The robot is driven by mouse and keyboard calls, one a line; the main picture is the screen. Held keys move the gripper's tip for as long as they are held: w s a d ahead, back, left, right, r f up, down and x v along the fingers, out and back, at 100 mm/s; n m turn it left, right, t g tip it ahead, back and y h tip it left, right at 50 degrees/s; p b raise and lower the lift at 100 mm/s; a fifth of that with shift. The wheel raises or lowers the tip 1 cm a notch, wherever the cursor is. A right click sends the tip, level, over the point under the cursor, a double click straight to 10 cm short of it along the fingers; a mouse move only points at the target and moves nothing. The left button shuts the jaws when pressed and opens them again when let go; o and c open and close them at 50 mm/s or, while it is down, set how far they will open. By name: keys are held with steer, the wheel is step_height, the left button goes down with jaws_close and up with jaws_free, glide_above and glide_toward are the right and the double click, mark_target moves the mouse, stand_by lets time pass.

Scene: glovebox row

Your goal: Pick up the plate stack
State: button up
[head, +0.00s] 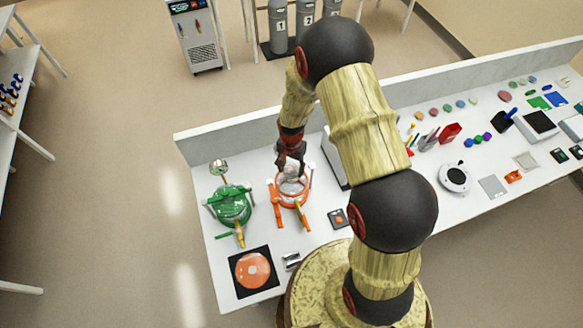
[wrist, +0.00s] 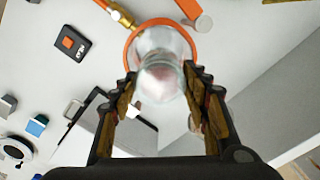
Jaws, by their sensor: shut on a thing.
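My gripper (head: 291,163) points down over the orange-rimmed vessel (head: 304,184) on the white bench. In the wrist view my gripper (wrist: 160,82) has its two fingers on either side of a clear, rounded, glass-like piece (wrist: 158,52) and is shut on it. This piece stands inside or just above the orange ring (wrist: 131,38); I cannot tell which. Its far end is blurred and pinkish. I cannot tell whether it is the plate stack, and no other clear stack of plates shows.
A green vessel (head: 233,206) stands to the left on the bench. An orange disc (head: 253,270) lies on a black mat at the front left. A small black pad (head: 338,219) lies to the right. A low wall (head: 235,123) runs along the back. My arm hides the bench's middle.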

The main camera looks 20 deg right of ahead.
steer(key=shift+r, duration=0.15)
steer(key=shift+r+b, duration=0.35)
steer(key=shift+r, duration=0.5)
